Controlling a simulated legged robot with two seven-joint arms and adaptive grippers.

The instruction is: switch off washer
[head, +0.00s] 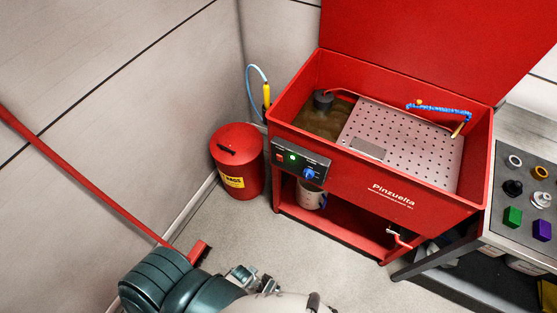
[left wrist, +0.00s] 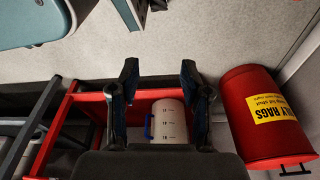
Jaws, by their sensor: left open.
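The red parts washer (head: 345,185) stands with its lid (head: 430,40) raised. Its dark control panel (head: 301,165) is on the front left, with a red switch (head: 281,156), a lit green lamp (head: 292,157) and a blue knob (head: 310,174). My left gripper (head: 256,280) is low in the head view, in front of the washer and apart from the panel. In the left wrist view its two fingers (left wrist: 160,82) are spread with nothing between them. The washer's red lower frame (left wrist: 88,98) shows there; the panel does not. My right gripper is not in view.
A red rag bin (head: 237,165) stands left of the washer. A white canister (head: 311,195) sits on the washer's lower shelf, also in the left wrist view (left wrist: 168,122). A grey button console (head: 520,240) stands at right. A red pole (head: 80,175) crosses the left side.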

